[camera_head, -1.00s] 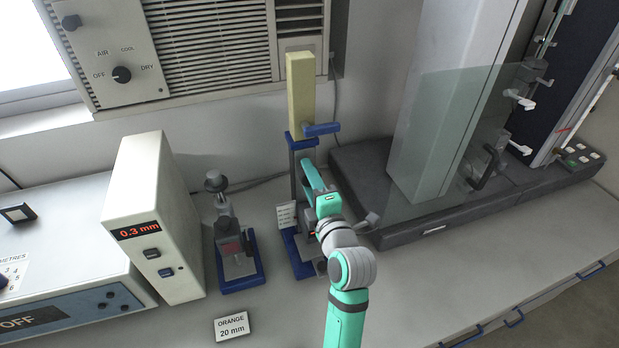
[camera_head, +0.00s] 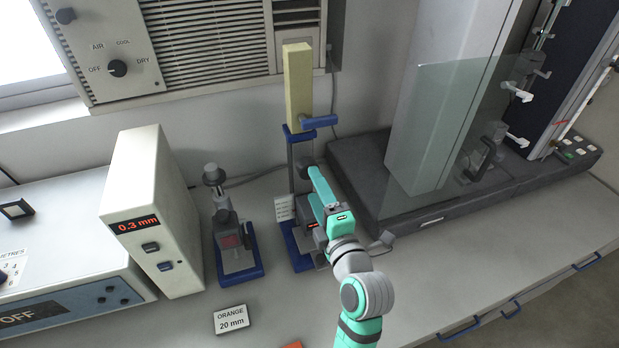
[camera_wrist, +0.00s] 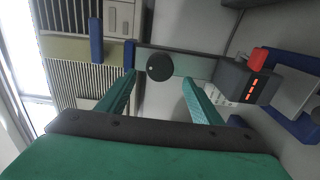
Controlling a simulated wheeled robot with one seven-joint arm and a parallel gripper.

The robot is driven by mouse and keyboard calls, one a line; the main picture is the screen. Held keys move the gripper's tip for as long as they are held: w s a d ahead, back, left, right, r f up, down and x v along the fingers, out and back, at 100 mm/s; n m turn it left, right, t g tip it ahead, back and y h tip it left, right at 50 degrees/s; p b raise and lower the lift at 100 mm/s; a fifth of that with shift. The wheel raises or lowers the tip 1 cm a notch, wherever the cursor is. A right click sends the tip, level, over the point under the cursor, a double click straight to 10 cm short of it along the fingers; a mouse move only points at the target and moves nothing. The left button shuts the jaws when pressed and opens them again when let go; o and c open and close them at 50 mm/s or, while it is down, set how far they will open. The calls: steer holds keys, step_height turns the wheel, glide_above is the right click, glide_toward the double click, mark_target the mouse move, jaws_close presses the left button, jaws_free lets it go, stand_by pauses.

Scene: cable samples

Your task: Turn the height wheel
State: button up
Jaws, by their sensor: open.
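The height wheel (camera_wrist: 159,67) is a dark round knob on the grey post (camera_wrist: 195,66) of the blue-based stand in the wrist view. My gripper (camera_wrist: 160,77) is open, with one green finger on each side of the wheel in the picture. I cannot tell whether the fingers touch it. In the head view my gripper (camera_head: 313,185) is beside the post. A red digital readout (camera_wrist: 253,90) shows on the stand's grey head.
A smaller blue-based stand (camera_head: 240,272) and a white box reading 0.3 mm (camera_head: 150,212) stand to the left. A label card (camera_head: 231,320) reads ORANGE 20 mm. A dark machine base with a clear shield (camera_head: 435,130) stands to the right. The front bench is mostly clear.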

steer(key=s+f+m+h, duration=0.2)
steer(key=s+f+m, duration=0.4)
steer(key=s, duration=0.3)
steer(key=s+f+m+g+h, duration=0.1)
steer(key=s+f+m+h, duration=0.1)
steer(key=s+f+m, duration=0.4)
steer(key=s+a+f+m+h, duration=0.1)
steer(key=s+f+m+h, duration=0.1)
steer(key=s+f+m, duration=0.4)
steer(key=shift+s+f+m+g+h, duration=0.1)
steer(key=shift+s+f+g, duration=0.05)
steer(key=shift+s+f, duration=0.75)
steer(key=shift+s+f+m+g+h, duration=0.1)
steer(key=shift+s+f, duration=0.45)
steer(key=shift+s, duration=0.6)
steer(key=shift+s+f+m+g+h, duration=0.1)
steer(key=shift+s+f+g, duration=0.05)
steer(key=shift+s+f, duration=0.75)
steer(key=s+a+r+m+y, duration=0.1)
steer(key=s+m, duration=0.2)
steer(key=s, duration=0.9)
steer(key=shift+a, duration=0.25)
steer(key=shift+w+r, duration=0.1)
